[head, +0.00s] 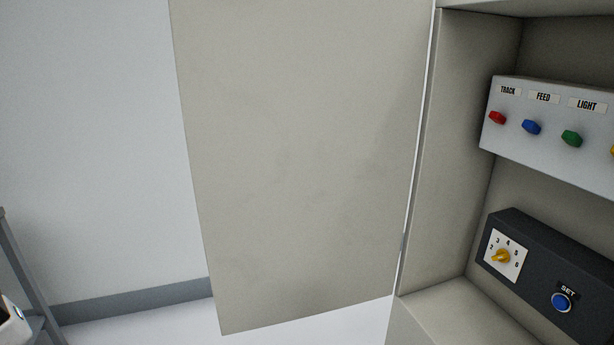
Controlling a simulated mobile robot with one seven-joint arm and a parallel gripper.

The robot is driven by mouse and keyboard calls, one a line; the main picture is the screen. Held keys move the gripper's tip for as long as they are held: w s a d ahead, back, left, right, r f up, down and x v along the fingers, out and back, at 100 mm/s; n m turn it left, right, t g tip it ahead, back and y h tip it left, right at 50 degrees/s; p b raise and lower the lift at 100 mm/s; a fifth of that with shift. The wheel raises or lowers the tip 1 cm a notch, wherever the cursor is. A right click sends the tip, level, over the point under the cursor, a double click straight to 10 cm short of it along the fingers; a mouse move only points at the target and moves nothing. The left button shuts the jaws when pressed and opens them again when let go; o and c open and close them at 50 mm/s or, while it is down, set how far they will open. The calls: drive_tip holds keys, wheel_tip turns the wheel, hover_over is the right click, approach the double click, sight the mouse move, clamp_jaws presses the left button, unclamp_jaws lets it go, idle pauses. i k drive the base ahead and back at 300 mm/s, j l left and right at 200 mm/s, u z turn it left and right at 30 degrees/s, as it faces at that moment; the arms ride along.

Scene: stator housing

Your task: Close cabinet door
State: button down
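The cabinet door (300,160) is a plain beige panel in the middle of the head view. It stands wide open, swung out to the left, and joins the cabinet along its right edge. The cabinet (455,150) is on the right with its inside exposed. No handle shows on the visible face of the door. My gripper is not clearly in view.
Inside the cabinet are a white switch box (545,112) with coloured knobs and a dark box (545,275) with a yellow dial (502,256) and a blue SET button (561,301). A grey frame (28,275) stands at far left. White floor shows below the door.

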sight(301, 118)
drive_tip(key=u, duration=1.05)
drive_tip(key=i+u, duration=0.3)
drive_tip(key=i, duration=2.05)
drive_tip(key=i+j+z, duration=0.2)
drive_tip(key=i, duration=0.25)
drive_tip(key=i+z, duration=0.25)
drive_tip(key=i, duration=0.2)
drive_tip(key=z, duration=3.7)
